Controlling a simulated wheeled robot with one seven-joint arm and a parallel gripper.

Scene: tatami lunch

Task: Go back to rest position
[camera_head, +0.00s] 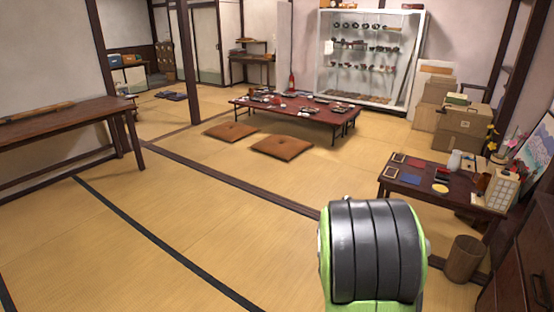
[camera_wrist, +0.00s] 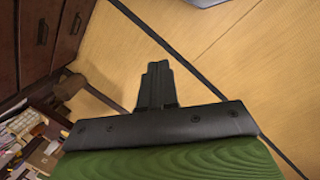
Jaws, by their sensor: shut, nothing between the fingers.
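My gripper (camera_wrist: 157,80) shows in the wrist view as two dark fingers pressed together. It is shut with nothing between the fingers. Below it is the black and green end of my arm. The fingers stand out over bare tatami floor (camera_wrist: 220,75), apart from any object. In the head view a black and green part of my arm fills the lower right of centre, and the gripper itself does not show there.
A small dark table (camera_head: 408,187) with cups and cards stands at the right, a wastebasket (camera_head: 465,259) in front of it. A low table (camera_head: 300,112) with dishes and two brown cushions lie further back. A long table (camera_head: 60,128) stands left. The middle floor is clear.

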